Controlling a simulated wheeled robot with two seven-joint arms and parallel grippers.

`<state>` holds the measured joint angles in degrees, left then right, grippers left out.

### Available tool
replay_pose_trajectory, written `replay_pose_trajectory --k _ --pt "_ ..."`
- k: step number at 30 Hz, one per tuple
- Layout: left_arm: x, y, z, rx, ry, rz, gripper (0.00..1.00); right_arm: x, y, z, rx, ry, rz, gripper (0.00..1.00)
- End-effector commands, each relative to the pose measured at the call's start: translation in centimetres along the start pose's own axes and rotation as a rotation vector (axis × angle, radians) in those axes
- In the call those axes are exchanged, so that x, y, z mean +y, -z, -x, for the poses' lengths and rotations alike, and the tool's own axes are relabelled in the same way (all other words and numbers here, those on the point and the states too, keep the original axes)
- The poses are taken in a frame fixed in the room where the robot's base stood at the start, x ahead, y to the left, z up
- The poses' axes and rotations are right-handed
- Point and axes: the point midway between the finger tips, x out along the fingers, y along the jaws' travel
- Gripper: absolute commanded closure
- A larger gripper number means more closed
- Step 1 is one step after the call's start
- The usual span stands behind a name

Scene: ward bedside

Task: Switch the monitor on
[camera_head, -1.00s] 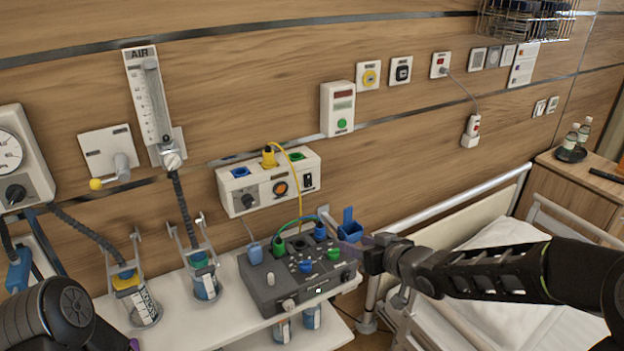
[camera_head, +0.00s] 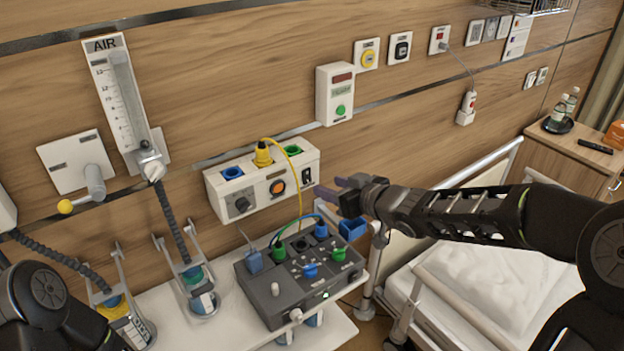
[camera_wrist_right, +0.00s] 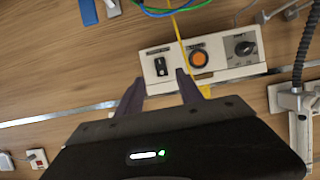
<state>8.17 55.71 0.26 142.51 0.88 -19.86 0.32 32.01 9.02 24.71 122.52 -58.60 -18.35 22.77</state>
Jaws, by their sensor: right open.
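A white wall unit (camera_head: 222,206) carries a black rocker switch (camera_head: 307,175), an orange button (camera_head: 277,187) and a dark knob (camera_head: 242,204). A yellow plug with a yellow cable is in its top. My right gripper (camera_head: 330,188) is open and empty, just right of the unit and near the rocker. In the right wrist view the unit appears turned over, and the rocker (camera_wrist_right: 160,66) shows between the tips of my right gripper (camera_wrist_right: 160,77). I cannot tell whether they touch the unit. A grey control box (camera_head: 262,300) stands on the shelf below. My left gripper is out of view.
The white shelf (camera_head: 228,335) holds the grey box, with green and blue plugs and cables. A blue open holder (camera_head: 352,228) is below my right gripper. An air flowmeter (camera_head: 122,95) is at left. A bed (camera_head: 490,280) with rails is at right.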

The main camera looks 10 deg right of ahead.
Motion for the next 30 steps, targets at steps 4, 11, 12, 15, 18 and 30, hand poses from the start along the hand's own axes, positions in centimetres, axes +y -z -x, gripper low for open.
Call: replay_pose_trajectory --k 4,11,12,15,18,30 --pt "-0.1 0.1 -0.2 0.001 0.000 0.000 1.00 -0.1 -0.1 -0.5 0.000 0.001 -0.001 0.56" --pt "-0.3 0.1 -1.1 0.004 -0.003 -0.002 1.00 -0.1 -0.2 -3.4 0.000 0.003 -0.002 0.56" --pt "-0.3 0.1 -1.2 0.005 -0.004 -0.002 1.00 -0.1 -0.2 -4.0 0.000 0.003 -0.002 0.56" --pt "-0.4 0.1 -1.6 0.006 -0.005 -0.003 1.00 -0.2 -0.2 -5.6 0.000 0.004 -0.001 0.56" --pt "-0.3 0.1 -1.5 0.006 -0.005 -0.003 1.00 -0.1 -0.1 -6.8 0.000 0.003 -0.001 0.56" --pt "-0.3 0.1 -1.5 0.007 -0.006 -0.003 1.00 0.0 0.0 -7.8 -0.001 0.000 0.000 0.56"
